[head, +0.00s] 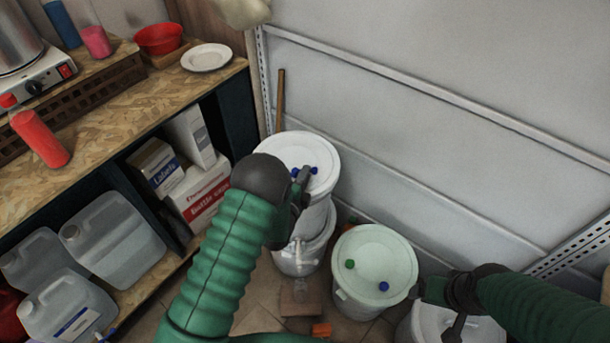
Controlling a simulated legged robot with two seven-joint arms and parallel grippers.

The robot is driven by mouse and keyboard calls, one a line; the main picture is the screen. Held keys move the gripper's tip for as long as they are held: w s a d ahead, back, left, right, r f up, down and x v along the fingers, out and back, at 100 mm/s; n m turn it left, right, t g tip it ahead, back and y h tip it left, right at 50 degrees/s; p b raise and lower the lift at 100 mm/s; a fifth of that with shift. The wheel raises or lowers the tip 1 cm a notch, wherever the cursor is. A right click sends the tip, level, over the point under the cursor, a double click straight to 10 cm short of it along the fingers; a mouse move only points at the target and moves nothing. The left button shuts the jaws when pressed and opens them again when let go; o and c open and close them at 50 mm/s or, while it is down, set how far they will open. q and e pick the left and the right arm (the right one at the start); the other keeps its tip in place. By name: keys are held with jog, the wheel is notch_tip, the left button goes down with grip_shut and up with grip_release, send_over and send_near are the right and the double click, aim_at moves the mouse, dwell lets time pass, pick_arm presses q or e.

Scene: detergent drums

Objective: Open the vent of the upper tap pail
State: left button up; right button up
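The upper tap pail (305,147) is white with a white lid and sits on top of another white pail (300,262). Two small blue caps (314,170) show on its lid near the front edge. My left gripper (302,182) is at the front edge of this lid, its fingertips beside the blue caps. Its dark wrist hides part of the lid and the pail's side. I cannot tell whether its fingers are open or touch a cap. My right gripper (428,292) is at the lower right, above another white pail (470,328); its finger gap is unclear.
A white pail (373,262) with a green and a blue cap stands between my grippers. A wooden shelf (130,125) on the left holds a hot plate, bottles, a red bowl and a plate, with boxes and clear jugs below. A grey wall (450,60) closes the back.

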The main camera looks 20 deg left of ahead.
pick_arm(q)
jog(key=shift+w+f, duration=0.1)
jog(key=shift+w, duration=0.1)
jog(key=c, duration=0.4)
grip_shut()
jog(key=shift+s+f, duration=0.1)
jog(key=shift+s, duration=0.05)
dwell(0.8)
